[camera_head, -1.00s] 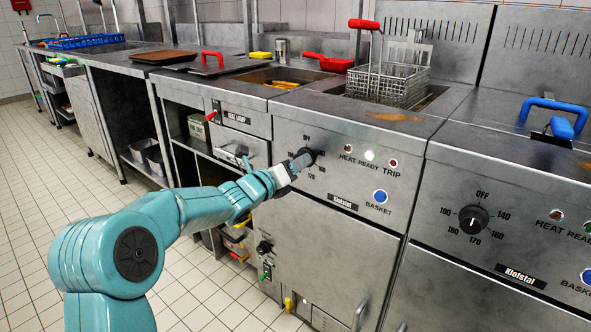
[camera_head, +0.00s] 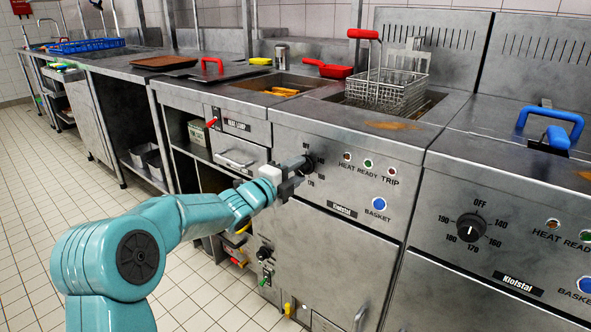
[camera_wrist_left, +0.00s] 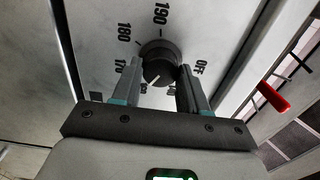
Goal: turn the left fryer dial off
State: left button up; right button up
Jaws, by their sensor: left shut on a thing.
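The left fryer dial (camera_head: 307,163) is a round black knob on the left Klofstal fryer panel (camera_head: 345,140). My left gripper (camera_head: 300,164) reaches it from the left and covers much of it in the head view. In the left wrist view my left gripper (camera_wrist_left: 160,85) has one finger on each side of the dial (camera_wrist_left: 160,62), shut on it. The scale shows 170, 180, 190 and OFF around the knob. The knob's white mark points to the picture's lower left, away from OFF; the numbers there are hidden. My right gripper is out of view.
A second fryer with its own dial (camera_head: 471,227) stands at the right. A wire basket (camera_head: 388,92) with a red handle sits on the left fryer. A drawer handle (camera_head: 236,160) and a red lever (camera_head: 212,122) are left of the panel. The tiled floor (camera_head: 60,190) is clear.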

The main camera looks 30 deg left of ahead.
pick_arm(q)
jog(key=n+p, duration=0.2)
jog(key=n, duration=0.4)
jog(key=shift+r+p, duration=0.1)
jog(key=shift+p, duration=0.3)
jog(key=n+p, duration=0.3)
jog(key=n, duration=0.3)
jog(key=shift+n, duration=0.4)
jog(key=shift+a+n+p, duration=0.1)
jog(key=shift+n+p, duration=0.5)
jog(key=shift+n, duration=0.3)
jog(key=n+p, duration=0.1)
jog(key=n, duration=0.2)
jog(key=shift+n+p, duration=0.3)
jog(key=shift+p, duration=0.1)
jog(key=n+p, duration=0.2)
jog(key=n, duration=0.3)
jog(key=shift+n+p, duration=0.3)
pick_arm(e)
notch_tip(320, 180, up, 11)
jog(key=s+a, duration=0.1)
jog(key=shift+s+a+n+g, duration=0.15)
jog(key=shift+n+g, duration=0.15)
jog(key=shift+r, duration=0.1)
pick_arm(q)
jog(key=o, duration=1)
jog(key=shift+o, duration=0.2)
